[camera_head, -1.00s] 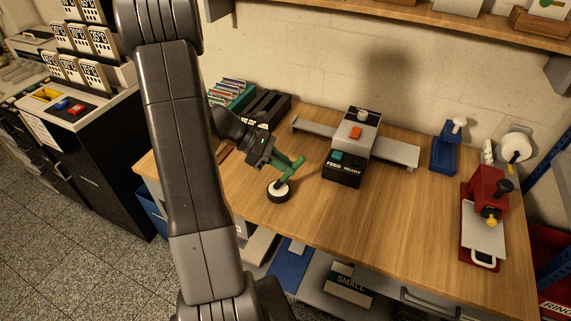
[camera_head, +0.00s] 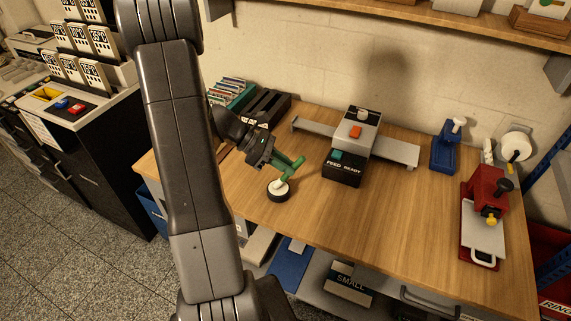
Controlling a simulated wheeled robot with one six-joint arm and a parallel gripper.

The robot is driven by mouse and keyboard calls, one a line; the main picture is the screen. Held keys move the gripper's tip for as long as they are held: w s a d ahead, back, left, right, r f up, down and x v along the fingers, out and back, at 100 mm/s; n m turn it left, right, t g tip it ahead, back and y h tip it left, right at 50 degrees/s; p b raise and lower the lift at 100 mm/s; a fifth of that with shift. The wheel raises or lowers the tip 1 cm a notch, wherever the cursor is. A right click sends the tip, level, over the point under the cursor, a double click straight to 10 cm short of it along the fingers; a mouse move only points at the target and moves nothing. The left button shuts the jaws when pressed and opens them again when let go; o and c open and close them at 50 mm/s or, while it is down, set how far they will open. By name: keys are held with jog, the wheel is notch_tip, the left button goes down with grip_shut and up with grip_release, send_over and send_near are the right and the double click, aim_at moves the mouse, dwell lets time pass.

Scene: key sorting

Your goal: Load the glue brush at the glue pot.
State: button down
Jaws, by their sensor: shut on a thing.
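The glue pot (camera_head: 278,194) is a small dark round pot with a whitish top, standing on the wooden workbench left of the middle. My gripper (camera_head: 278,163) is shut on the green-handled glue brush (camera_head: 291,172), just above and behind the pot. The brush tilts down, with its lower end over or in the pot's top. I cannot tell how deep the brush end goes or whether glue is on it. My arm hides part of the bench to the left.
A grey and black machine (camera_head: 343,168) marked FEED READY stands right of the pot. A blue tool (camera_head: 443,153) and a red press (camera_head: 486,190) stand farther right. Black file boxes (camera_head: 270,105) stand at the back left. The bench front centre (camera_head: 370,230) is clear.

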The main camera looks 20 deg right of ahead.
notch_tip(320, 180, up, 7)
jog(key=p, duration=0.6)
dwell(0.3)
dwell(0.6)
jog(key=w+a+r+n+t+h, duration=0.1)
jog(key=w+a+r+n+t, duration=0.15)
jog(key=w+n+t, duration=0.45)
jog(key=w+a+r+n+t+h, duration=0.1)
jog(key=w+a+n+t, duration=0.25)
jog(key=w, duration=0.75)
jog(key=w+a+f+n+t+y, duration=0.1)
jog(key=w+a+n+t+y, duration=0.1)
jog(key=a+n, duration=0.4)
jog(key=w+a+f+n+t+y, duration=0.1)
jog(key=a+n+t+y, duration=0.4)
jog(key=a, duration=0.8)
jog(key=shift+w+a+n+t, duration=0.3)
jog(key=shift+w+n+t, duration=0.05)
jog(key=shift+w, duration=0.3)
